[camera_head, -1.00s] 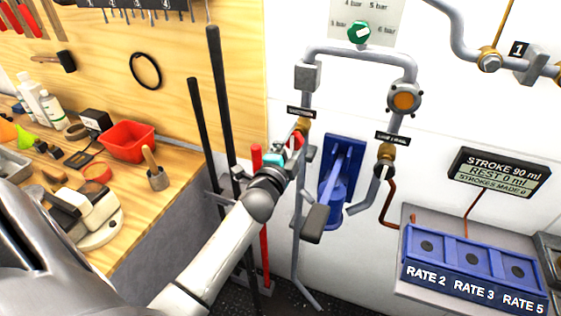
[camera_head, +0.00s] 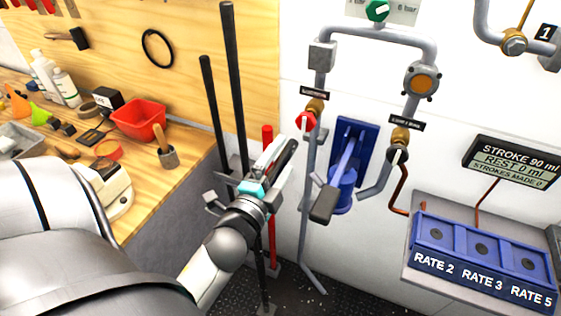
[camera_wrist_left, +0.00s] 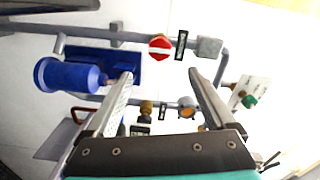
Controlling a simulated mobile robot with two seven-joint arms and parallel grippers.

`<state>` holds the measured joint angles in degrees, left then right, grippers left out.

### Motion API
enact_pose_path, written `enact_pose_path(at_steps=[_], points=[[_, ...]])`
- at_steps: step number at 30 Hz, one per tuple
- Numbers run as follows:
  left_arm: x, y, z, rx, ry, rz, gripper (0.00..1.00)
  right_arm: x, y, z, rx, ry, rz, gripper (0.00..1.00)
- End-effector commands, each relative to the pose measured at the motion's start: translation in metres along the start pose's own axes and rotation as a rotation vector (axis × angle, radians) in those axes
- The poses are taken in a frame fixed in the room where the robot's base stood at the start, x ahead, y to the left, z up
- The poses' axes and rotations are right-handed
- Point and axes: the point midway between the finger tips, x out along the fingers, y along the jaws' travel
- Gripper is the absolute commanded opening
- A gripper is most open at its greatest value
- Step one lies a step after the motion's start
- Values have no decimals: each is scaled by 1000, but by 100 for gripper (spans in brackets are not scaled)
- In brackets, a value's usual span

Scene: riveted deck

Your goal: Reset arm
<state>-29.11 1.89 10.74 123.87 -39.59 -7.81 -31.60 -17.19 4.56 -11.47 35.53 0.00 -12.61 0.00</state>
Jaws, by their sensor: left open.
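My left gripper (camera_head: 278,160) is open and empty, in the air in front of the wall pipes. It is below and left of the red valve handle (camera_head: 306,120) and apart from it. In the left wrist view the gripper (camera_wrist_left: 160,76) has its two fingers spread, with nothing between them. The red valve disc with a white bar (camera_wrist_left: 160,48) shows beyond the fingertips. The blue hand pump (camera_head: 343,170) is on the wall to the right of the gripper; its blue body (camera_wrist_left: 68,75) is at left in the wrist view. My right gripper is out of view.
A wooden bench with a red bin (camera_head: 138,118) and bottles is at left. Black upright bars (camera_head: 238,90) and a red bar stand close behind the gripper. A blue rate panel (camera_head: 480,255) is at lower right, under a stroke display (camera_head: 512,165).

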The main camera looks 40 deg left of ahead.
Motion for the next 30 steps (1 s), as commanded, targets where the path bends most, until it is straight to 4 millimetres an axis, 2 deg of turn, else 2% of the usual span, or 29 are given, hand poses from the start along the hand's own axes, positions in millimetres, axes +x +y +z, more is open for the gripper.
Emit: enact_pose_path(at_steps=[17,20,23,25,26,30], points=[[-2,0,0,0,0,0,89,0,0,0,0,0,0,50],[-2,7,1,-9,-1,12,89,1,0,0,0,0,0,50],[-1,37,3,-52,-7,67,89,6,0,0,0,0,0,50],[-2,75,6,-108,-18,135,89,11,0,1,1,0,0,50],[-3,94,8,-136,-25,171,89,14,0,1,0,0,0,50],[-19,196,15,-286,-77,361,89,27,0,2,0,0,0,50]])
